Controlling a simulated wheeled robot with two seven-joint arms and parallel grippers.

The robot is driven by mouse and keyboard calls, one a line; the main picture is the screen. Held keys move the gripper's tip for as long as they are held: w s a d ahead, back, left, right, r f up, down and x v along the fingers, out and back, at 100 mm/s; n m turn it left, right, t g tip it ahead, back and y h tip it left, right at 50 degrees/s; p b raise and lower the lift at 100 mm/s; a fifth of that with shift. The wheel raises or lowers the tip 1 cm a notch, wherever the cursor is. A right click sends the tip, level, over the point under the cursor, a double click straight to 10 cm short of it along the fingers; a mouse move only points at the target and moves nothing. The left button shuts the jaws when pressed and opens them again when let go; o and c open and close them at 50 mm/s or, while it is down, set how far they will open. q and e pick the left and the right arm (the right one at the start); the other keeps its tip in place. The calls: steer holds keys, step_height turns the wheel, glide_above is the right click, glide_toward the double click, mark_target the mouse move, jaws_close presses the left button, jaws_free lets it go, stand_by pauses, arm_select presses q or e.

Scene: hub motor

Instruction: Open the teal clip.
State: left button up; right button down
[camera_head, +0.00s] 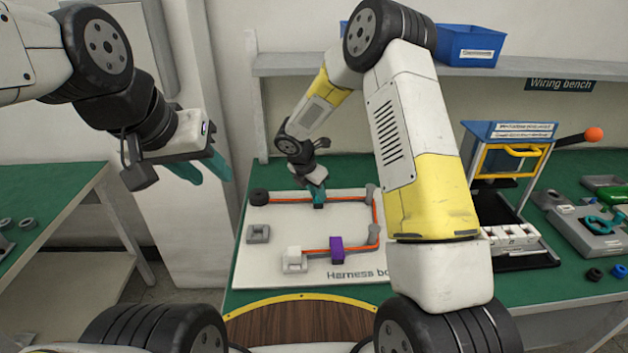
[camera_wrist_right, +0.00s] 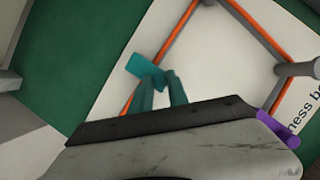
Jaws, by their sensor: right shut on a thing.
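The teal clip (camera_head: 319,197) is on the orange cable along the back run of the white harness board. It also shows in the right wrist view (camera_wrist_right: 147,66), at the tips of my teal fingers. My right gripper (camera_head: 316,186) reaches down over the board and is shut on the clip; in the wrist view its fingers (camera_wrist_right: 160,84) are close together against the clip's edge. Part of the clip and the cable under it are hidden. My left gripper (camera_head: 207,168) hangs in the air at the left, away from the board, its teal fingers apart and empty.
A purple clip (camera_head: 336,250) sits on the cable's front run. Grey posts (camera_head: 374,236) and connector blocks (camera_head: 258,234) stand on the harness board (camera_head: 262,271). A press with an orange-knobbed lever (camera_head: 592,134) is at the right. A blue bin (camera_head: 468,45) sits on the shelf.

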steer(key=shift+w+r, duration=0.1)
steer(key=shift+r, duration=0.05)
stand_by(0.5)
steer(key=w+r+g, duration=0.1)
steer(key=g, duration=0.2)
steer(key=shift+w+a+r, duration=0.1)
steer(key=shift+w+r, duration=0.1)
steer(key=shift+w+r+n+g, duration=0.3)
steer(key=shift+w+g, duration=0.15)
steer(key=shift+g, duration=0.5)
steer(key=shift+w+r+n+g, duration=0.2)
steer(key=shift+w+r+g, duration=0.15)
steer(key=shift+g, duration=0.6)
steer(key=shift+w, duration=0.15)
